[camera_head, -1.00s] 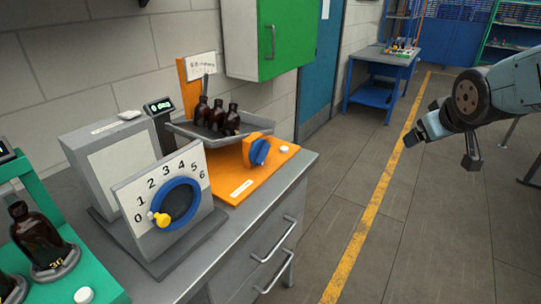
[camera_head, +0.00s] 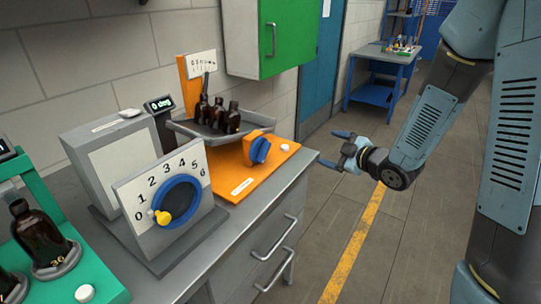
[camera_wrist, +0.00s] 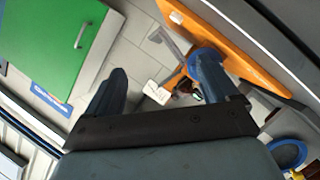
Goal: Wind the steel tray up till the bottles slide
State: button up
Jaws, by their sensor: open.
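The steel tray (camera_head: 182,127) sits level on an orange stand (camera_head: 270,168) and carries three dark amber bottles (camera_head: 218,118) in a row, all upright. A blue knob (camera_head: 260,151) is on the front of the orange stand; a blue round part, likely this knob, shows partly behind a finger in the wrist view (camera_wrist: 205,53). A small display (camera_head: 159,104) behind the tray appears to read 0 deg. My gripper (camera_head: 334,149) is open and empty, off the bench's right end, to the right of the knob and apart from it. Its fingers also show in the wrist view (camera_wrist: 163,68).
A grey box has a 0–6 dial with a blue ring (camera_head: 180,202) and a yellow knob (camera_head: 162,217) near 0. A green stand (camera_head: 95,270) with amber bottles is at the left. A green cabinet (camera_head: 265,40) hangs above. The floor right of the bench is clear.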

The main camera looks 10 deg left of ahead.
jog(key=s+a+f+n+g+y, duration=0.3)
jog(key=s+a+f+y, duration=0.1)
jog(key=a, duration=0.1)
jog(key=y, duration=0.1)
send_near(266, 153)
jog(key=shift+n, duration=0.3)
jog(key=x, duration=0.8)
jog(key=shift+w+a, duration=0.15)
jog(key=shift+a, duration=0.05)
jog(key=c, duration=0.8)
